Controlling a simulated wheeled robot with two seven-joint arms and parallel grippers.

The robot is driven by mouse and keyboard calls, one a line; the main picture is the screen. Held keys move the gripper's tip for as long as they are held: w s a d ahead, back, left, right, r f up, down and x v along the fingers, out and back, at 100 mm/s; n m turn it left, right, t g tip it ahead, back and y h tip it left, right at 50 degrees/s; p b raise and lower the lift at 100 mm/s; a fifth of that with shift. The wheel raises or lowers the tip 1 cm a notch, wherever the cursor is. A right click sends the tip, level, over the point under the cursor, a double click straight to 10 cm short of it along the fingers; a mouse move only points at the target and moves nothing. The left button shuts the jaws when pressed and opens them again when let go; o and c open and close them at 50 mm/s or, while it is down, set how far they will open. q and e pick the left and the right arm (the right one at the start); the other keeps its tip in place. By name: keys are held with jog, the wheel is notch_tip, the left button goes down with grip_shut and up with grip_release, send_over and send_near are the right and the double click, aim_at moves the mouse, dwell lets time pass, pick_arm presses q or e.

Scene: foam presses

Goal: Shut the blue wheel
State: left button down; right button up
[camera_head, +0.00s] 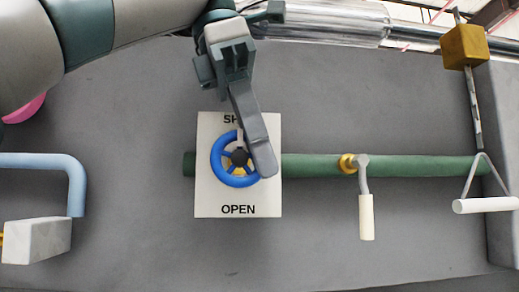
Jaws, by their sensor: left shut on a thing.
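The blue wheel (223,178) is a ring with spokes and a dark hub, in front of a white plate (210,204) at the middle of the head view. The plate reads "OPEN" at its bottom. The label at its top is partly hidden by my gripper, with "SH" showing. My left gripper (258,160) comes in from above, its fingers over the wheel's upper right part. It is shut on the wheel's rim, and its fingers hide that part of the rim. My right gripper is not in the view.
A green pipe (320,166) runs behind the plate and to the right. A white-handled crank (366,215) hangs on it. A white triangular handle (485,206) and a yellow block (464,46) are at right. A light blue bent pipe (75,185) and a whitish block (38,241) are at left.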

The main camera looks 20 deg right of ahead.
pick_arm(q)
jog(key=c, duration=1.8)
grip_release()
jog(key=shift+r+h, duration=0.1)
jog(key=shift+h, duration=0.3)
